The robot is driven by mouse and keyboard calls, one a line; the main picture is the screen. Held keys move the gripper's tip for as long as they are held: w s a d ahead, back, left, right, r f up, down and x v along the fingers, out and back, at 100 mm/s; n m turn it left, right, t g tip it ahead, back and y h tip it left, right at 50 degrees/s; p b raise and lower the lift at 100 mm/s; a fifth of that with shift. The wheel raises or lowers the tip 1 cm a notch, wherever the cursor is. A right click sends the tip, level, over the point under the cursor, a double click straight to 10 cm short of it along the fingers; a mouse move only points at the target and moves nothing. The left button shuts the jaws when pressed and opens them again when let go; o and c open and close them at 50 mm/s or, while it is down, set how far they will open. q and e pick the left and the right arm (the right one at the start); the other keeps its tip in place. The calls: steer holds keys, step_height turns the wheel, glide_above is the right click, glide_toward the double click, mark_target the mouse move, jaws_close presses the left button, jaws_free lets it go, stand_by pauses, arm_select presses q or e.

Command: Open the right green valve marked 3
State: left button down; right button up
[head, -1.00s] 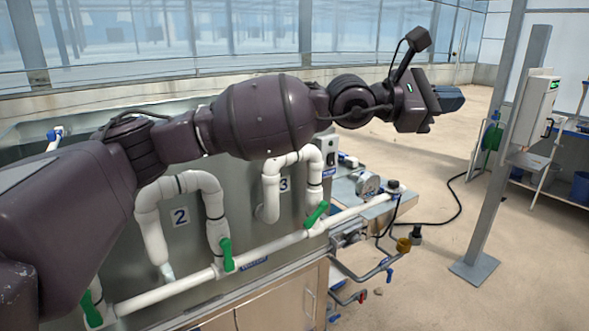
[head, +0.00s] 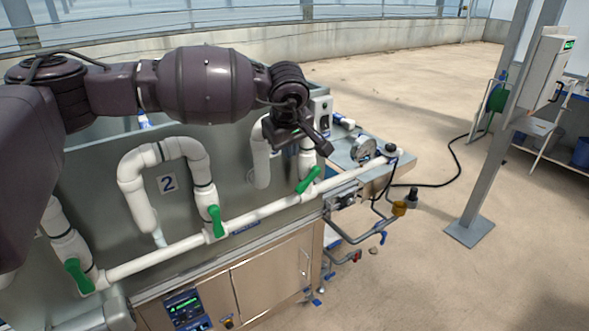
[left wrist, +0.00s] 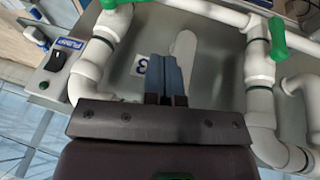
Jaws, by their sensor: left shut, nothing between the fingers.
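The green valve handle of pipe 3 (head: 309,181) sits on the white pipe right of centre in the head view, tilted up to the right. Its green handle is cut off at the top left of the left wrist view (left wrist: 112,4). The label 3 (left wrist: 140,65) shows in the wrist view; my arm hides it in the head view. My left gripper (left wrist: 168,62) is shut and empty, its blue fingers over the grey panel between the pipes, apart from the handle as far as I can see. My right gripper is not in view.
The middle green valve (head: 215,220) is by label 2 (head: 167,184); another green valve (head: 78,276) is at lower left. A switch box (head: 320,106) and a gauge (head: 363,149) stand near pipe 3. Open floor lies right of the bench.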

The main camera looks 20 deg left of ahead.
arm_select(q)
steer(key=p, duration=0.1)
glide_toward(298, 187)
step_height(298, 187, down, 3)
steer(key=a, duration=0.2)
steer(key=w+f, duration=0.1)
steer(key=w+d+f, duration=0.1)
steer(key=f, duration=0.1)
steer(key=shift+w+d+f+p, duration=0.1)
steer(key=shift+w+p, duration=0.15)
steer(key=shift+p, duration=0.1)
